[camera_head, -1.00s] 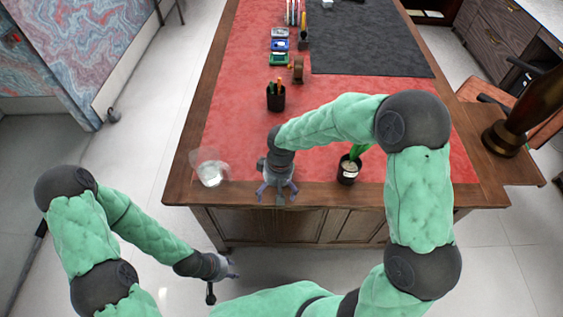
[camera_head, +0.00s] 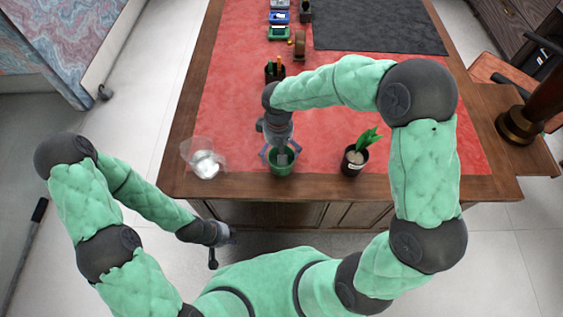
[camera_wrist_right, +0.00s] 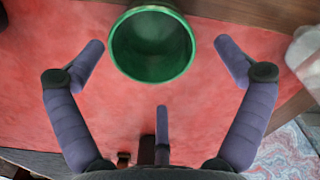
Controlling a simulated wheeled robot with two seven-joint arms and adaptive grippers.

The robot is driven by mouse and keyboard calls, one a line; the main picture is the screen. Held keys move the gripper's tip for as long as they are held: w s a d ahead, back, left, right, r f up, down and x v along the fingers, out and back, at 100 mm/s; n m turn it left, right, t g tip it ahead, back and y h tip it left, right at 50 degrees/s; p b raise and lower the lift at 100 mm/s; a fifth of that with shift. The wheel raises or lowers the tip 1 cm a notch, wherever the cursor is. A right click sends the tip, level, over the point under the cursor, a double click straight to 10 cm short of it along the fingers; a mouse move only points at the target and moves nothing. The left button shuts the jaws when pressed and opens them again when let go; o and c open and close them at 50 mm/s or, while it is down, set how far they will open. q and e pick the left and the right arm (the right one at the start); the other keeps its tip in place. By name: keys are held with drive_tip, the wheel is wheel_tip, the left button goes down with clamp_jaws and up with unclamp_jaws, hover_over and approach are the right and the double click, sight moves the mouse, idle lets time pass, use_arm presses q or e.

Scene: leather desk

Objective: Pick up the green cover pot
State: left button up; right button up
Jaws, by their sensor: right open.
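The green cover pot (camera_head: 281,168) stands on the red desk top near its front edge. In the right wrist view the pot (camera_wrist_right: 152,72) shows its round open mouth from above and looks empty. My right gripper (camera_head: 281,153) is open above the pot and partly hides it. In the right wrist view two purple fingers of the gripper (camera_wrist_right: 159,48) stand apart on either side of the pot, with gaps, and a third finger is below it. My left gripper (camera_head: 224,236) hangs low in front of the desk, small in view.
A black pot with a green plant (camera_head: 354,160) stands to the right of the green pot. A black pen holder (camera_head: 274,72) is behind my right arm. The desk's wooden front edge is close.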

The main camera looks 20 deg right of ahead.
sight(283, 170)
drive_tip(key=shift+s+d+f, duration=0.15)
drive_tip(key=shift+f, duration=0.4)
drive_tip(key=f, duration=0.1)
drive_tip(key=f+b, duration=0.2)
drive_tip(key=f, duration=0.1)
drive_tip(key=shift+s+d+f, duration=0.1)
drive_tip(key=shift+s+d, duration=0.1)
drive_tip(key=shift+d, duration=0.05)
drive_tip(key=c, duration=1.1)
